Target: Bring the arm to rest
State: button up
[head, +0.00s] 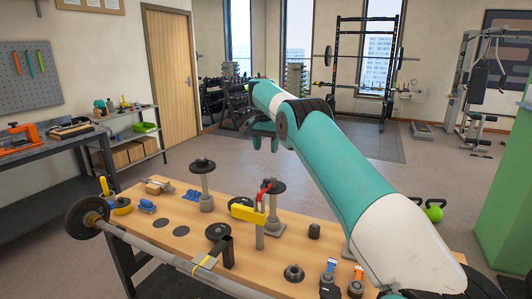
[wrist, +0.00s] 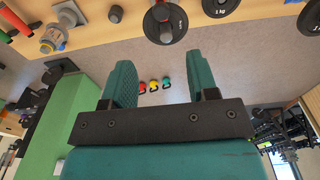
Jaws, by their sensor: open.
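My arm (head: 345,170), teal and white, reaches from the lower right up over the wooden bench. It bends at a dark joint near the top middle. My gripper (head: 264,138) hangs beyond the far edge of the bench in the head view, above the floor, partly hidden by the arm. In the wrist view my gripper (wrist: 163,82) shows two teal fingers spread wide apart. Nothing is between them; only distant floor and small coloured kettlebells (wrist: 154,85) show through the gap.
The bench top (head: 165,217) holds weight plates, posts, a red-and-yellow clamp (head: 259,211) and small parts. A barbell (head: 150,252) lies along its near edge. A green block (head: 507,190) stands at the right. A dark workbench (head: 45,150) is at the left. Open floor lies beyond.

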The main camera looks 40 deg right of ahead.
jog(key=shift+r, duration=0.35)
dwell(0.3)
jog(key=s+a+r+n+b, duration=0.1)
jog(key=s+a+r+n, duration=0.2)
jog(key=a, duration=0.4)
jog(key=s+a+r+n+t, duration=0.1)
jog(key=s+a+n, duration=0.3)
jog(key=a, duration=0.3)
jog(key=s+a+r+n+b, duration=0.1)
jog(key=s+a+r+n, duration=0.2)
jog(key=a, duration=0.5)
jog(key=s+a+f+n+y, duration=0.1)
jog(key=s+a, duration=0.4)
jog(key=s, duration=0.6)
jog(key=s+a+f+n+g+y+b, duration=0.1)
jog(key=s+a+f+n+y, duration=0.1)
jog(key=s, duration=0.9)
jog(key=s+a+f+n+y, duration=0.2)
jog(key=s+a+n, duration=0.4)
jog(key=s, duration=0.5)
jog(key=shift+a+f+n, duration=0.3)
jog(key=shift+a+f, duration=0.4)
jog(key=shift+a, duration=0.15)
